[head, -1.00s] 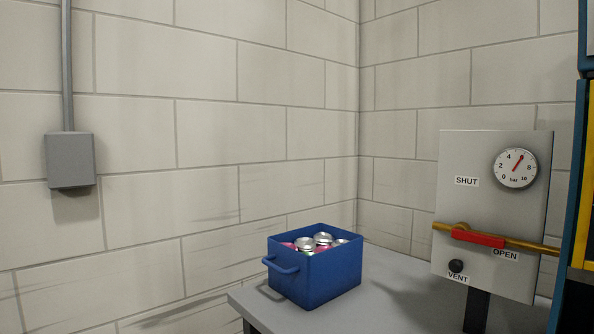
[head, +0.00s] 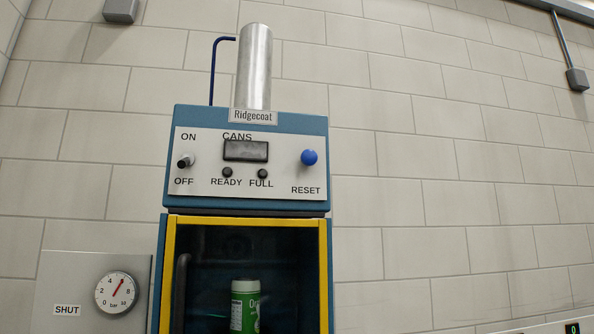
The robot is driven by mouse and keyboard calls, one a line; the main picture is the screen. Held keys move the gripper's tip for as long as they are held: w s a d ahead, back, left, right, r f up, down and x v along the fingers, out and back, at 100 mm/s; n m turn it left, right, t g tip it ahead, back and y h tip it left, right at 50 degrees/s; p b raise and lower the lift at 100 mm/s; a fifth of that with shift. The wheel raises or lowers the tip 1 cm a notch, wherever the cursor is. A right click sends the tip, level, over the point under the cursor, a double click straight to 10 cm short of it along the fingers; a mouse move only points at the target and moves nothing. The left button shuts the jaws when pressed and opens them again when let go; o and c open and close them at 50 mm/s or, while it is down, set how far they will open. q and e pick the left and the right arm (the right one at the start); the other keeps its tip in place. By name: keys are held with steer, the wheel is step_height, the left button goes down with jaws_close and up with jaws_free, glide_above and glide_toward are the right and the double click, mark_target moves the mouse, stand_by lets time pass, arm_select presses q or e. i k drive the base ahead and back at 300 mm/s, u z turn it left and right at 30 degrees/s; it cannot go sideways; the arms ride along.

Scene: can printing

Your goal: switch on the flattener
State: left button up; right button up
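A blue machine labelled Ridgecoat (head: 321,207) stands in the middle of the head view; it bears no flattener label that I can see. Its pale front panel carries a small toggle switch (head: 186,161) at the left, between the words ON and OFF. The dark tip of the switch points down towards OFF. The display under CANS (head: 246,150) is dark. The READY lamp (head: 227,172) and the FULL lamp (head: 262,173) are dark. A blue RESET knob (head: 309,157) is at the right. Neither of my grippers is in view.
Below the panel is a yellow-framed door (head: 323,270) with a dark handle (head: 181,295). A green can (head: 244,308) shows inside. A grey panel with a pressure gauge (head: 116,293) is at the lower left. A metal cylinder (head: 255,65) rises on top.

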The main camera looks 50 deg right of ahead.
mark_target(187, 160)
steer(key=u, duration=0.05)
steer(key=k, duration=0.25)
steer(key=z, duration=1)
